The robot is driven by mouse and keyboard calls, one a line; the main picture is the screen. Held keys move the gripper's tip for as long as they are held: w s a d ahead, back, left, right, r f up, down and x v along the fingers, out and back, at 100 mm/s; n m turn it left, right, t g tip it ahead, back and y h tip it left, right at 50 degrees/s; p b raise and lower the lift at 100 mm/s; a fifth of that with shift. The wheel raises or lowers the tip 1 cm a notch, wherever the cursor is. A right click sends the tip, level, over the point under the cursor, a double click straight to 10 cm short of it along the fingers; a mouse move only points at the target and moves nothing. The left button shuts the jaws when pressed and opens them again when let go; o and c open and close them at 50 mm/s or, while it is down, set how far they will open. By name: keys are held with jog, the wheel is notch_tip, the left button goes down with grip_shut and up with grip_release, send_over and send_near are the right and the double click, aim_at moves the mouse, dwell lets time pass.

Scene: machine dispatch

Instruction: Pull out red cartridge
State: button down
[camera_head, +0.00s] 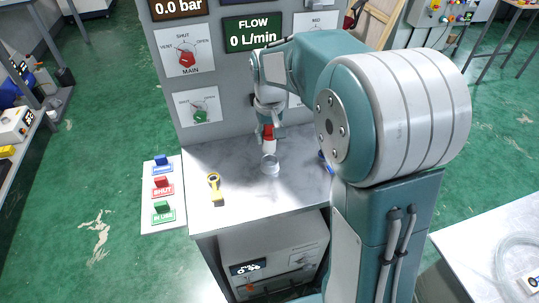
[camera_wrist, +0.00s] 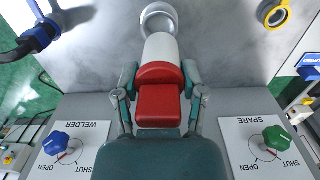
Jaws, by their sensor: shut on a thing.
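The red cartridge (camera_head: 268,132) has a red top and a white lower body. It hangs above the grey counter, pointing down toward a white ring-shaped socket (camera_head: 270,165). In the wrist view the cartridge (camera_wrist: 159,104) lies between the fingers, its white end close to the socket (camera_wrist: 158,8). I cannot tell whether its tip is still inside the ring or just clear of it. My gripper (camera_head: 268,120) is shut on the red part, with one finger on each side; it also shows in the wrist view (camera_wrist: 159,82).
A side board (camera_head: 163,220) holds blue, red and green tagged blocks. The grey panel behind carries a red MAIN valve (camera_head: 186,58) and a green valve (camera_head: 200,115). A blue-ended hose (camera_wrist: 35,38) lies on the other side.

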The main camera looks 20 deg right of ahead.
jog(key=shift+r, duration=0.35)
jog(key=shift+r, duration=0.55)
